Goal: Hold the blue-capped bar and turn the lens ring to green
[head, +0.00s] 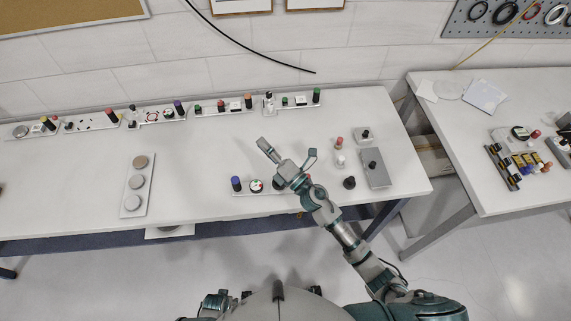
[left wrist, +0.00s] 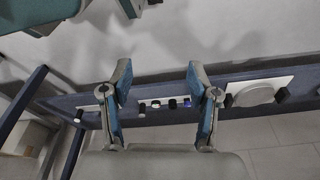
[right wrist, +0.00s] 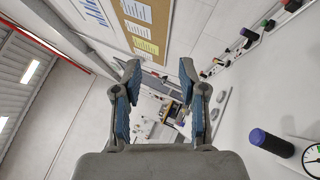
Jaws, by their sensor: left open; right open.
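The blue-capped bar (head: 236,183) stands at the left end of a low fixture strip near the table's front edge. It also shows at the lower right of the right wrist view (right wrist: 272,143). Beside it is a round white-faced part with a dark rim (head: 256,185), cut by the frame edge in the right wrist view (right wrist: 313,159); I cannot tell whether it is the lens ring. My right gripper (head: 288,151) is open and empty, above and beyond the strip; its arm hides the strip's middle. My left gripper (left wrist: 160,68) is open and empty.
Several small fixtures line the table's back. A grey block with a black knob (head: 375,173) and loose knobs stand at the right. The middle of the white table (head: 200,155) is clear. A second table (head: 455,115) stands right.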

